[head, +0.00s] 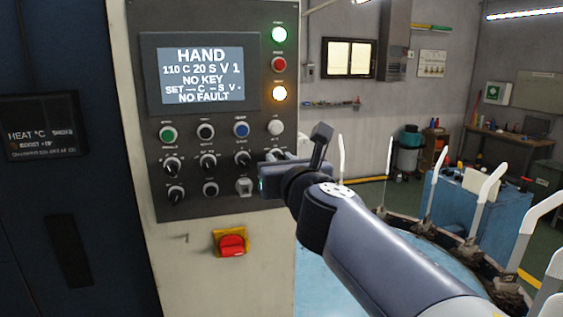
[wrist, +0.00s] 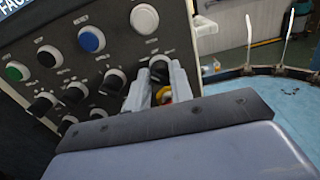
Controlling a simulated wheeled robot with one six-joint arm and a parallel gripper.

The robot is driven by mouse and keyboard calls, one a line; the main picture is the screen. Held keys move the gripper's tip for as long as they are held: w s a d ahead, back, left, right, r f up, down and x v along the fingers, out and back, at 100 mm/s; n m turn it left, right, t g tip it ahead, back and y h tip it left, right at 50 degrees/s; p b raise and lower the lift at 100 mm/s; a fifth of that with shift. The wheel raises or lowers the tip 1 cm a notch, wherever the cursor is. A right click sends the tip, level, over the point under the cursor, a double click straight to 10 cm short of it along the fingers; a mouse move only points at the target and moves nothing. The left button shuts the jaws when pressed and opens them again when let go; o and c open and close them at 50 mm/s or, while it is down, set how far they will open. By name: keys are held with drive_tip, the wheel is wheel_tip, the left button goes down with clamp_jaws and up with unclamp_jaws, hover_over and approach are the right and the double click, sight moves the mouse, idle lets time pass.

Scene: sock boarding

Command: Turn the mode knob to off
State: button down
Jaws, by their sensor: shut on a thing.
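The control panel (head: 213,187) has a row of black rotary knobs below its buttons. My gripper (head: 274,157) is at the right end of this knob row, close against the panel. In the wrist view, my gripper's (wrist: 158,78) two pale fingers are shut on the rightmost black knob (wrist: 160,68), one on each side. That knob is mostly hidden behind the gripper in the head view. Its label and pointer direction cannot be read. The display screen (head: 202,75) reads HAND, NO KEY and NO FAULT.
Other knobs (head: 207,160) sit close to the left, with green, black, blue and white buttons above. A red switch on a yellow plate (head: 231,244) is below the panel. A round blue table with upright white forms (head: 432,180) stands to the right.

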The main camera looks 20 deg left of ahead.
drive_tip(key=shift+m, duration=0.3)
drive_tip(key=shift+m+b, duration=0.65)
drive_tip(key=shift+m, duration=3.45)
drive_tip(key=shift+f, duration=0.1)
drive_tip(key=c, duration=1.3)
unclamp_jaws()
drive_tip(key=shift+o, duration=0.2)
drive_tip(key=shift+d, duration=0.1)
drive_tip(key=v, duration=1)
drive_tip(key=shift+s+d, duration=0.25)
